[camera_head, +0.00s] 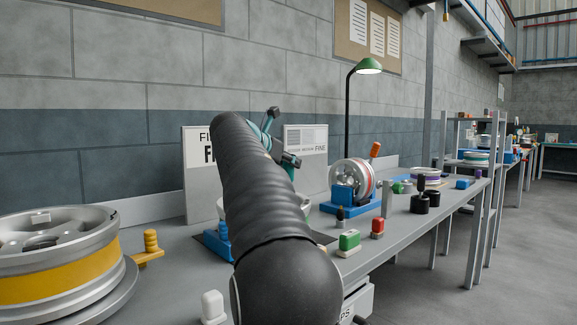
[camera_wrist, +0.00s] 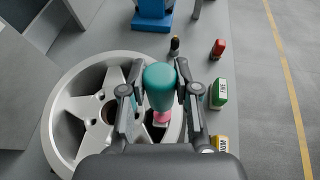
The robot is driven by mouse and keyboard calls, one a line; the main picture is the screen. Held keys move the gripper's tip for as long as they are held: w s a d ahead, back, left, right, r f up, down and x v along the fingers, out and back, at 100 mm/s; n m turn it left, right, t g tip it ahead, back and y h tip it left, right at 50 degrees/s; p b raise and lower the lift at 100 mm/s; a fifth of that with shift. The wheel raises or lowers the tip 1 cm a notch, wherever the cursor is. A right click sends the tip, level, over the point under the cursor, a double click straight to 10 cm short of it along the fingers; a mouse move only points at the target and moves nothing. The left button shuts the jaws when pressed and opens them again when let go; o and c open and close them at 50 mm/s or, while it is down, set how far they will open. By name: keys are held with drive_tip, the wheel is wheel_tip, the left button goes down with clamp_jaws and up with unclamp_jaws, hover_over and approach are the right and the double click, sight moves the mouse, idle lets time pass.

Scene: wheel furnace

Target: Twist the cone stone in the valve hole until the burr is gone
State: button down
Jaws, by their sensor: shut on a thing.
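My gripper (camera_wrist: 158,88) is shut on the cone stone's teal handle (camera_wrist: 160,78) in the wrist view. A pink tip (camera_wrist: 162,117) shows below the handle, close to the rim of a silver spoked wheel (camera_wrist: 62,118). The wheel lies flat under my gripper. The valve hole and any burr are hidden behind the tip and handle, so I cannot tell how deep the tip sits. In the head view my arm covers most of this wheel, and only my gripper's end (camera_head: 290,160) shows past it.
A wheel with a yellow band (camera_head: 60,278) lies at the left. Green (camera_head: 349,241) and red (camera_head: 377,228) blocks stand near the bench's front edge. A blue stand (camera_head: 348,200) holds an upright wheel. A green lamp (camera_head: 368,66) stands behind. The aisle at the right is clear.

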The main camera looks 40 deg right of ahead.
drive_tip(key=n+t+y+p, duration=0.1)
drive_tip(key=n+t, duration=0.1)
drive_tip(key=shift+s+d+r+n+t, duration=0.1)
drive_tip(key=shift+n+t, duration=0.2)
drive_tip(key=shift+t, duration=0.1)
drive_tip(key=shift+n+t+y+p, duration=0.3)
drive_tip(key=shift+n+t+y, duration=0.4)
drive_tip(key=shift+n+t, duration=0.2)
